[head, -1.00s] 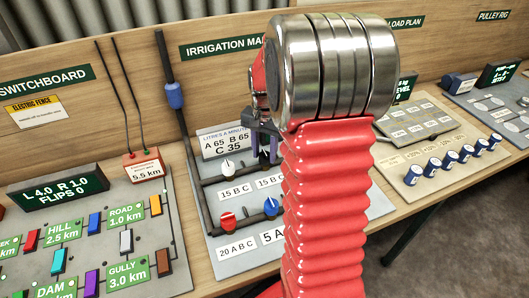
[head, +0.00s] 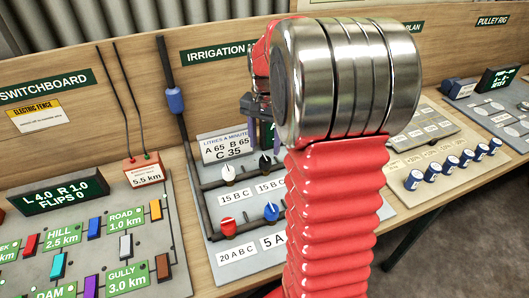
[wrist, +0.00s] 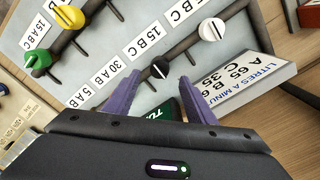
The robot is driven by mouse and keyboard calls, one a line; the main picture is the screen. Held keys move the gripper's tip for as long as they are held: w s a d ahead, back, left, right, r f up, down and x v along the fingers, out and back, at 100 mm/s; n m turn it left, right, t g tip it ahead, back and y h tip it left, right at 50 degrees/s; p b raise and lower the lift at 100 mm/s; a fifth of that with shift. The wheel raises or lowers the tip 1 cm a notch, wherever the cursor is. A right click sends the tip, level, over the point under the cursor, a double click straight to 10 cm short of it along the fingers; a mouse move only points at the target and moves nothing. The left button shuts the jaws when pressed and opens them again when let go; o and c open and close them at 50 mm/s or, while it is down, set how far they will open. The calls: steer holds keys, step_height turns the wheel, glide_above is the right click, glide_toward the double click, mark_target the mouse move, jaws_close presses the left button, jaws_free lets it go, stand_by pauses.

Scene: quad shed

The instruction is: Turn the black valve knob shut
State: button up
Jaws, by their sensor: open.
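In the wrist view the black valve knob (wrist: 160,69), with a pale pointer line, sits on a dark pipe of the grey irrigation panel. My gripper (wrist: 160,97) is open, with its two purple fingers apart. The knob shows just beyond the fingertips, roughly in line with the gap, and nothing is held. In the head view the knob (head: 265,163) shows below my gripper, small and close to my red arm. The fingers are mostly hidden behind the arm's metal wrist in that view.
A white knob (wrist: 212,31) is right of the black one; green (wrist: 38,59) and yellow (wrist: 69,17) knobs are left. Red (head: 227,225) and blue (head: 271,212) knobs are lower on the panel. A litres-a-minute sign (wrist: 240,84) stands close to the right finger.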

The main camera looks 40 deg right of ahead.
mark_target(265, 156)
step_height(265, 156, up, 8)
steer(key=shift+f, duration=0.2)
stand_by(0.7)
steer(key=s+a+n+t, duration=0.2)
steer(key=s+a+n, duration=0.4)
steer(key=a, duration=0.5)
steer(key=s+a+r+n+t, duration=0.1)
steer(key=s+a+n+t, duration=0.2)
steer(key=s+a+n, duration=0.3)
steer(key=shift+s+a+t, duration=0.3)
steer(key=shift+s+a, duration=2.3)
steer(key=shift+a, duration=0.25)
steer(key=shift+c, duration=0.3)
